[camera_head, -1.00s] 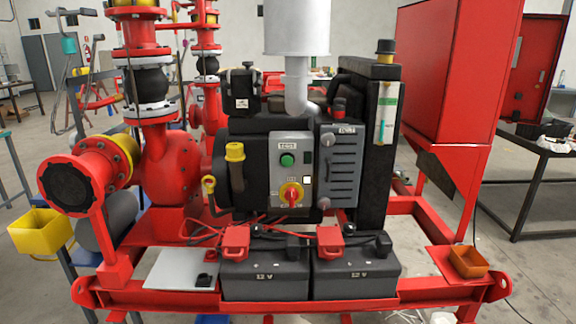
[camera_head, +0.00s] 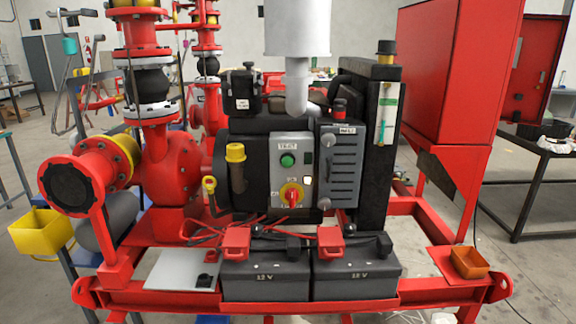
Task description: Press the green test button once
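The green test button (camera_head: 287,160) sits in the upper part of a light grey control panel (camera_head: 276,182) on the front of the black engine. A label reading TEST (camera_head: 288,146) is above it. A red and yellow rotary switch (camera_head: 291,195) is below it, and a small white square lies between them at the right. Nothing covers the button. Neither of my grippers shows in the head view.
Two black 12 V batteries (camera_head: 265,281) with red terminal covers stand below the panel on the red skid frame (camera_head: 420,290). A yellow bin (camera_head: 40,232) is at the left, an orange tray (camera_head: 468,262) at the right. A red cabinet (camera_head: 445,75) stands behind right. The space before the panel is clear.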

